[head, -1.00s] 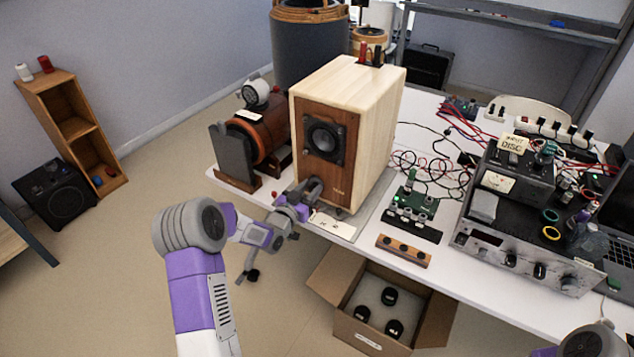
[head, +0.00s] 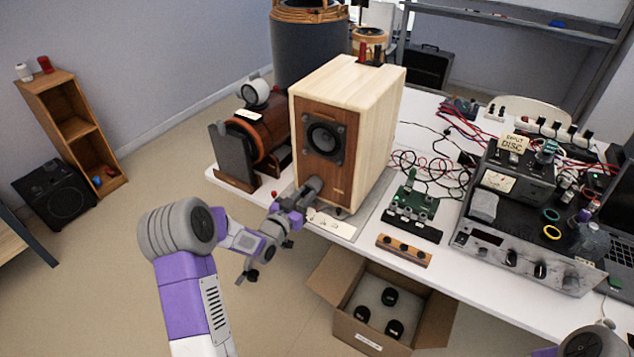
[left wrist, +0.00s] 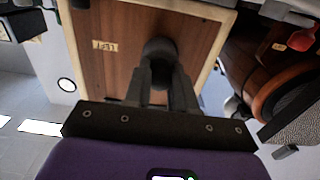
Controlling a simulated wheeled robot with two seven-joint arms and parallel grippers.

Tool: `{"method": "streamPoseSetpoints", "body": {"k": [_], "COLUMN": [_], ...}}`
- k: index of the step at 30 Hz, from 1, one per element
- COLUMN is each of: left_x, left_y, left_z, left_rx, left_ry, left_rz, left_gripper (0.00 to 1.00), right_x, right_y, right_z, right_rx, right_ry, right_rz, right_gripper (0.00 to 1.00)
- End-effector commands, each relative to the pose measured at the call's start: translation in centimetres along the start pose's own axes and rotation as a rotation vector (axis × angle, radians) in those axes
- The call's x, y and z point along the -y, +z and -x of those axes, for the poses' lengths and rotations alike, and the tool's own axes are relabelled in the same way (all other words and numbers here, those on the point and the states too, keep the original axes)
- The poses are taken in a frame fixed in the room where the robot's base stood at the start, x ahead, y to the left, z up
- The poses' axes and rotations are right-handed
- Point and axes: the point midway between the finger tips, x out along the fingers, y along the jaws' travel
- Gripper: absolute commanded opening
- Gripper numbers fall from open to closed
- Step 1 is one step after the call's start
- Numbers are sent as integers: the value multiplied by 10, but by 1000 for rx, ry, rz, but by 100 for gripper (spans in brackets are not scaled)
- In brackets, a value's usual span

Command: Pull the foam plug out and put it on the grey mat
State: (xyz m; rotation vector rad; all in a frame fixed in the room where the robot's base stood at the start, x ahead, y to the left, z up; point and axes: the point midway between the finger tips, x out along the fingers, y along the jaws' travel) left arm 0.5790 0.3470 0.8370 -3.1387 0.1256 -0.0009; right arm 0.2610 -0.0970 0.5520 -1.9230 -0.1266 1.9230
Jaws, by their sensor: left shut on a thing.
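The wooden speaker (head: 338,172) stands on the white table, its brown front facing me. My left gripper (head: 312,186) is low at that front. In the left wrist view its fingers (left wrist: 160,72) are shut on the dark, rounded foam plug (left wrist: 158,47), in front of the brown panel. The fingers cover part of the plug, and I cannot tell how much of it sits in the port. The grey mat (head: 372,214) shows as a strip under and beside the speaker. My right gripper is out of view.
A white card (head: 331,224) lies at the table's front edge. A green circuit board (head: 413,206) and a wooden strip with knobs (head: 404,250) are to the right. An open cardboard box (head: 368,328) stands below the edge. A brown motor-like unit (head: 262,135) is left of the speaker.

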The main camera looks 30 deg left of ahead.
Motion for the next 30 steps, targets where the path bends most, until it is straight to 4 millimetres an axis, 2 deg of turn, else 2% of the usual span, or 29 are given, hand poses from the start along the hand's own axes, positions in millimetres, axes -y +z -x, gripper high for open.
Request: {"method": "streamPoseSetpoints", "body": {"k": [30], "left_x": [1], "left_y": [0], "left_z": [41], "left_rx": [1], "left_ry": [-2], "left_rz": [0], "left_gripper": [0], "right_x": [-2], "right_y": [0], "right_z": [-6], "right_rx": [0], "right_ry": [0], "right_rz": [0], "right_gripper": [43]}}
